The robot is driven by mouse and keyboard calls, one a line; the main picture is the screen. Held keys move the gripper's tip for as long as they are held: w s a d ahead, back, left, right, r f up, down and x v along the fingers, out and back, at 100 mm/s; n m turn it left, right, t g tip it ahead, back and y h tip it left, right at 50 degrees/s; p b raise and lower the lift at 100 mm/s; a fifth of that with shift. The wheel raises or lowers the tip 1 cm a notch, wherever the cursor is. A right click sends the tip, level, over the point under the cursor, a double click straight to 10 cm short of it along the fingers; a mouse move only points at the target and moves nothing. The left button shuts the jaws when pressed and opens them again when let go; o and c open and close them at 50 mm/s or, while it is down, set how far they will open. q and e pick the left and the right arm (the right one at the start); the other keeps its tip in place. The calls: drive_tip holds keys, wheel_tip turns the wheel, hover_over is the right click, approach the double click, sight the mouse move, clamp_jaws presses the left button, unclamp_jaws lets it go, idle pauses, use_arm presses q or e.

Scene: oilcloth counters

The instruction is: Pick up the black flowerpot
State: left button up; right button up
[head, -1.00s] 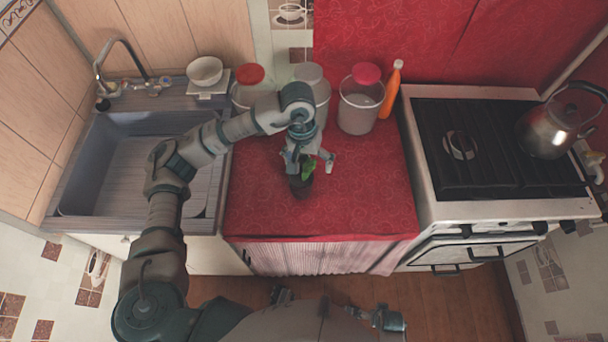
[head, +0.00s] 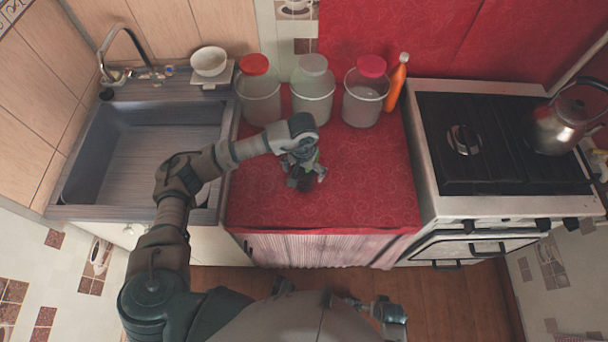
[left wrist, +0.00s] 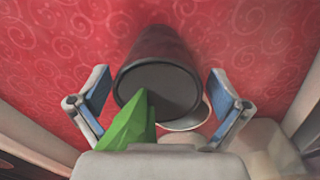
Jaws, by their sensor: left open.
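The black flowerpot (head: 297,183) stands on the red oilcloth counter (head: 268,205), mostly hidden under my left gripper (head: 306,178) in the head view. In the left wrist view the flowerpot (left wrist: 160,72) sits between the two blue-padded fingers of the left gripper (left wrist: 158,95). The gripper is open, one finger on each side, with gaps between the pads and the pot. A green leaf (left wrist: 130,125) of its plant shows at the pot's near rim, and also in the head view.
Several containers stand behind the pot: a red-lidded jar (head: 258,98), a grey-lidded jar (head: 312,95), a pink-lidded jar (head: 364,98) and an orange bottle (head: 396,84). The sink (head: 140,160) is left, the stove (head: 500,150) with a kettle (head: 562,122) right. The counter's front is clear.

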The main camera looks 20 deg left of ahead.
use_arm(q)
wheel_tip(320, 180, down, 3)
drive_tip(key=shift+f, duration=0.2)
drive_tip(key=shift+s, duration=0.1)
drive_tip(key=c, duration=1.3)
